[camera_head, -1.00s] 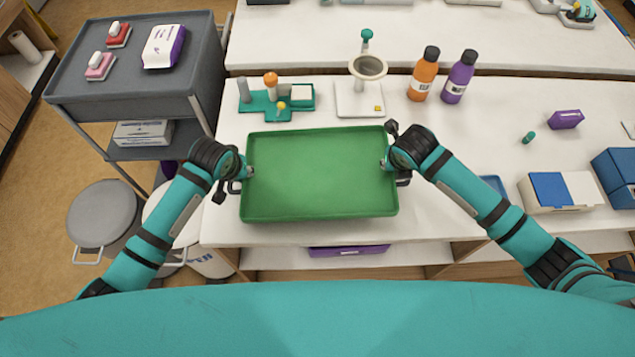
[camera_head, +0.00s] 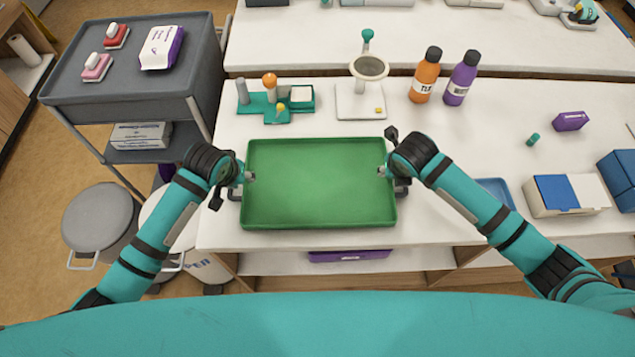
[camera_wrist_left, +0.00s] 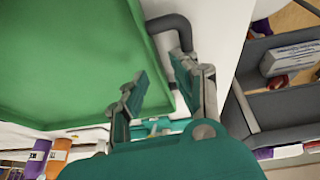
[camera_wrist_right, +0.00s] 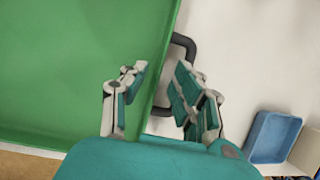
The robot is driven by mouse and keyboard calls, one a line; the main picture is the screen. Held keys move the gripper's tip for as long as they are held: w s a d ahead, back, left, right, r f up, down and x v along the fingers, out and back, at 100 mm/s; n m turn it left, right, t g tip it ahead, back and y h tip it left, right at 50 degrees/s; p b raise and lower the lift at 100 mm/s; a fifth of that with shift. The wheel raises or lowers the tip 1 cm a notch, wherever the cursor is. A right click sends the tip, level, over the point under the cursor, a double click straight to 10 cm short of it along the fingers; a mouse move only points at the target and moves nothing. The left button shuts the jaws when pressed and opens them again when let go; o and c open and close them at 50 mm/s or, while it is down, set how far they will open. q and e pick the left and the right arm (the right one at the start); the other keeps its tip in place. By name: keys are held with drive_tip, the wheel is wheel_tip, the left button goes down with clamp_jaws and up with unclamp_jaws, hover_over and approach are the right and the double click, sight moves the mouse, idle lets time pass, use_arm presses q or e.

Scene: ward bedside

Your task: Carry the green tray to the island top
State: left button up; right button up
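The green tray (camera_head: 318,184) is empty and looks level over the near part of the white top (camera_head: 440,160), apparently resting on it. It has a dark handle on each short side, seen in the left wrist view (camera_wrist_left: 172,22) and the right wrist view (camera_wrist_right: 186,42). My left gripper (camera_head: 245,177) is at the tray's left side, its fingers apart beside the rim and handle. My right gripper (camera_head: 385,171) is at the right side, with its spread fingers on either side of the rim. Neither looks closed on a handle. The tray's underside is hidden.
Behind the tray stand a teal holder (camera_head: 277,103), a white stand with a cup (camera_head: 360,102), an orange bottle (camera_head: 425,76) and a purple bottle (camera_head: 460,80). Right are a blue tray (camera_head: 495,190) and box (camera_head: 566,194). A grey trolley (camera_head: 130,75) and bins (camera_head: 100,215) stand left.

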drive_tip(key=shift+s+r, duration=0.1)
drive_tip(key=shift+r, duration=0.2)
use_arm(q)
drive_tip(key=v, duration=1)
use_arm(e)
drive_tip(key=v, duration=1.1)
drive_tip(key=shift+r, duration=0.2)
drive_tip(key=shift+s, duration=0.1)
